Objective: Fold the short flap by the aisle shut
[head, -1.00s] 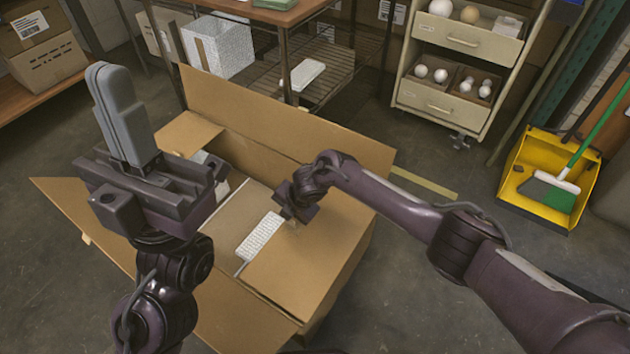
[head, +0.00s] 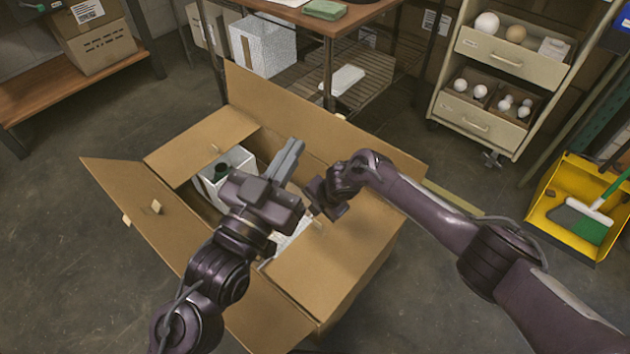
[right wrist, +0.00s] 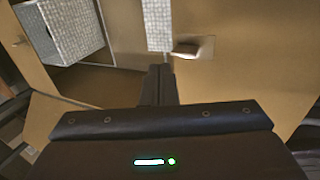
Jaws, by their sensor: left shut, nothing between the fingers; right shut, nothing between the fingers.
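An open cardboard box (head: 365,285) stands on the floor. Its short flap on the right (head: 335,262) lies inward over the opening, with a small tab near its edge, which also shows in the right wrist view (right wrist: 190,48). The other short flap (head: 200,145) is at the left, partly over the opening. The frames do not label which is by the aisle. A long flap (head: 310,115) stands up at the back; the other (head: 150,215) spreads outward in front. My right gripper (head: 316,210) is shut at the right flap's inner edge. My left gripper (head: 290,152) is shut above the opening.
A white carton (head: 240,165) and white textured packing sit inside the box. A wire-shelf table (head: 355,30) stands behind, a drawer cart (head: 490,125) at back right, a yellow dustpan (head: 565,185) at right. Floor at the left is clear.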

